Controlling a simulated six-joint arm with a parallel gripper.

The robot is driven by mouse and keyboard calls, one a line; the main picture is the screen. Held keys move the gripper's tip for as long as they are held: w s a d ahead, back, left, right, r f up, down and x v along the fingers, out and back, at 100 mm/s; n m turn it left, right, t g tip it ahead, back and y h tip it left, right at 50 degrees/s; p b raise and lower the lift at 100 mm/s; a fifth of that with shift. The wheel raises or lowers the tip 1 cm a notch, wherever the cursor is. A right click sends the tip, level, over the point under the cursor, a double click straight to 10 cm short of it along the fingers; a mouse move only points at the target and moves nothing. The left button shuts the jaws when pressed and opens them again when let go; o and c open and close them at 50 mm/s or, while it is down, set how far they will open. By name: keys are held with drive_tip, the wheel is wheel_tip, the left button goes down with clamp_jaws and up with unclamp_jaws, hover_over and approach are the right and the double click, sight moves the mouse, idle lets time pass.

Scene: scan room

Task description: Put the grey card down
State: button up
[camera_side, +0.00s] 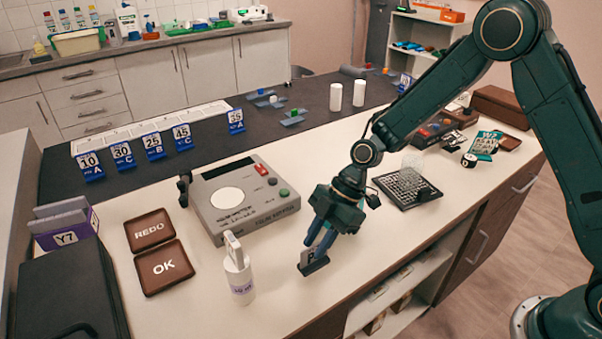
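My gripper (316,247) is in the middle of the light counter, pointing down, just right of the grey scanner box. Its blue fingers are shut on a small grey card (314,265), which shows a pale patch with a dark mark. The card stands on edge, slightly tilted, near the front of the counter. I cannot tell whether its lower edge touches the counter. The fingers hide the card's upper part.
The scanner (236,201) has a white disc and buttons. Brown REDO (149,231) and OK (164,268) plates, a white bottle (239,280), a purple Y7 holder (66,233) with grey cards, and a keyboard (406,188) stand around. Numbered blue stands line the back.

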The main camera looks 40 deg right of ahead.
drive_tip(key=v, duration=1)
drive_tip(key=shift+r, duration=0.25)
drive_tip(key=shift+d, duration=0.1)
drive_tip(key=s+d+r+m+t+h, duration=0.2)
drive_tip(key=s+d+r+m, duration=0.15)
drive_tip(key=s+r, duration=0.2)
drive_tip(key=s+d+r+m+t+h, duration=0.1)
drive_tip(key=s+d+r+m+h, duration=0.15)
drive_tip(key=s+r+m, duration=0.35)
drive_tip(key=s+d+r+m+t+h, duration=0.1)
drive_tip(key=s+d+r+m, duration=0.1)
drive_tip(key=s, duration=0.4)
drive_tip(key=s+d+r+m+t+h, duration=0.1)
drive_tip(key=s+d+r+m, duration=0.1)
drive_tip(key=s+d+m, duration=0.2)
drive_tip(key=shift+s+d+m+t, duration=0.25)
drive_tip(key=shift+s+m+t, duration=0.05)
drive_tip(key=shift+s+m, duration=1)
drive_tip(key=shift+r, duration=0.1)
